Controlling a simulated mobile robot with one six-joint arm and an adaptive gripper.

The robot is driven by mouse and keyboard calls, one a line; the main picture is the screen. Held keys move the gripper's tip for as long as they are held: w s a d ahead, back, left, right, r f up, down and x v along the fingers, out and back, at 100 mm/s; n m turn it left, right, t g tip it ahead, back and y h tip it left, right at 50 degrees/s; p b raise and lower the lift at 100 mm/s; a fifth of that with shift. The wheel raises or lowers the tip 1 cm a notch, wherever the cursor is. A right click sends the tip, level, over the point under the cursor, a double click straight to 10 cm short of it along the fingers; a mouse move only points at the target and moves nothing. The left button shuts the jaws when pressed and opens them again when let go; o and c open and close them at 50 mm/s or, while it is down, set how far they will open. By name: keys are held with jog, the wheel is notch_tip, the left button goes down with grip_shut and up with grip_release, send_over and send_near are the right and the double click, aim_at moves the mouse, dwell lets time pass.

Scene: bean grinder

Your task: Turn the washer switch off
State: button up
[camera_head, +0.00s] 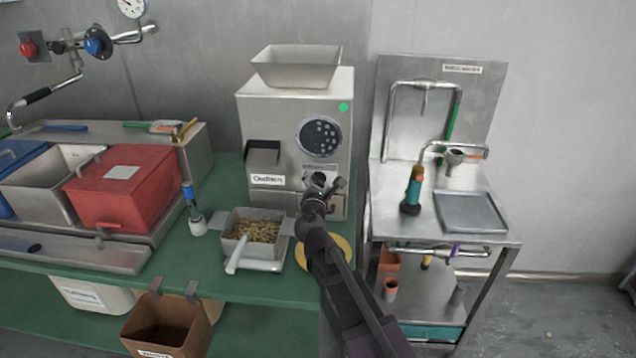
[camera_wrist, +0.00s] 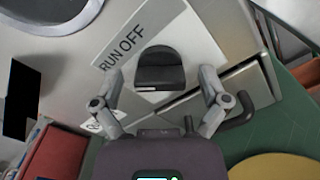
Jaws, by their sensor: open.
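A black switch (camera_wrist: 160,70) sits on a pale plate marked "RUN OFF" (camera_wrist: 122,48) in the wrist view. The plate is on the lower front of the metal machine (camera_head: 270,115) with a hopper on top. In the head view my gripper hides most of the switch area. My gripper (camera_head: 326,182) is open and empty at the machine's front. In the wrist view its fingers (camera_wrist: 161,88) stand on either side of the switch, with gaps visible on both sides. I cannot tell how far the tips are from the panel or which way the switch is set.
A tray of beans (camera_head: 255,232) and a yellow disc (camera_head: 335,248) lie on the green bench. A red bin (camera_head: 125,190) stands at left. A steel sink stand (camera_head: 425,220) with taps is at right. A green light (camera_head: 344,107) shows on the machine.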

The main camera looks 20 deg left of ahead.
jog(key=c, duration=1.2)
jog(key=shift+o, duration=0.2)
jog(key=shift+m, duration=0.4)
jog(key=m, duration=0.9)
jog(key=shift+a, duration=0.1)
jog(key=o, duration=1.2)
jog(key=shift+c, duration=0.2)
